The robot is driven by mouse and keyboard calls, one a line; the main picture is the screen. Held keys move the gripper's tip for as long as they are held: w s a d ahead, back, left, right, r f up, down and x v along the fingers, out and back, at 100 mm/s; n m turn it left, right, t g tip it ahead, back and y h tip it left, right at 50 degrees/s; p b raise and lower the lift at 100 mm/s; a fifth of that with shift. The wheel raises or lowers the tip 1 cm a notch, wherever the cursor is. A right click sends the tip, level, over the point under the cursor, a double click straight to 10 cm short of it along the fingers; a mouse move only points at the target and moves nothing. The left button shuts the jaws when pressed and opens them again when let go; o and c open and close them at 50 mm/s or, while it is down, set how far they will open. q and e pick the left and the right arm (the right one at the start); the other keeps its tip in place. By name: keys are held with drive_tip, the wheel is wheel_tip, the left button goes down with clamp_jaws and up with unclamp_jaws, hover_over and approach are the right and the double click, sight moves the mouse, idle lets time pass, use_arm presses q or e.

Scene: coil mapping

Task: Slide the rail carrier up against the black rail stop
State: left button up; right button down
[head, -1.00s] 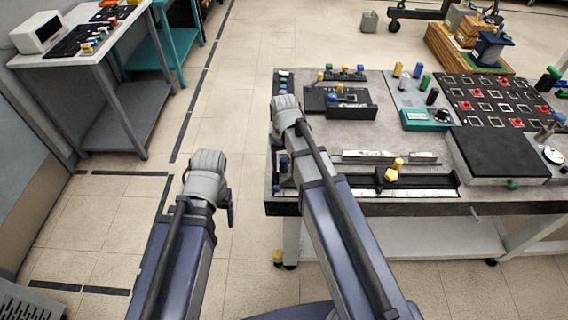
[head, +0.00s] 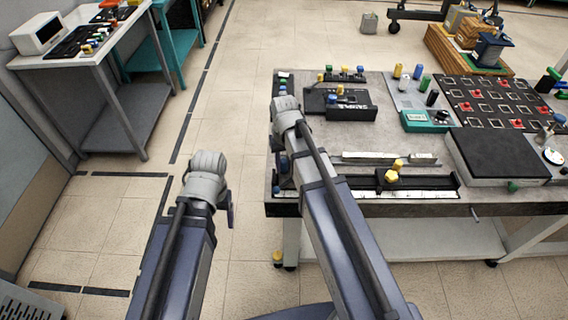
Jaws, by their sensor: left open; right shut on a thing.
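A long black rail (head: 430,193) with a pale scale strip runs along the table's front edge. A black block with a yellow knob (head: 393,177), which looks like the rail carrier, sits on it right of my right arm. A dark end piece (head: 457,181) at the rail's right end may be the black rail stop; bare rail lies between them. My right arm covers part of the rail's left half. My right gripper and whatever it holds are hidden behind that arm.
The grey table (head: 395,138) also bears a black tray (head: 352,112), a teal meter (head: 427,120), a dark flat-topped box (head: 497,154) and a board with red parts (head: 502,100). A pale bar (head: 385,158) lies just behind the rail. The floor left of the table is clear.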

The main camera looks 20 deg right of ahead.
drive_tip(key=shift+d, duration=0.1)
idle(0.6)
drive_tip(key=s+d, duration=0.2)
drive_tip(key=d, duration=0.5)
drive_tip(key=s+d, duration=0.2)
drive_tip(key=d, duration=0.6)
drive_tip(key=s+d, duration=0.2)
drive_tip(key=d, duration=0.6)
drive_tip(key=shift+s+d, duration=0.1)
drive_tip(key=shift+s, duration=0.3)
drive_tip(key=c, duration=0.6)
unclamp_jaws()
drive_tip(key=shift+r, duration=0.15)
wheel_tip(320, 180, up, 8)
drive_tip(key=p, duration=0.8)
drive_tip(key=shift+f, duration=0.2)
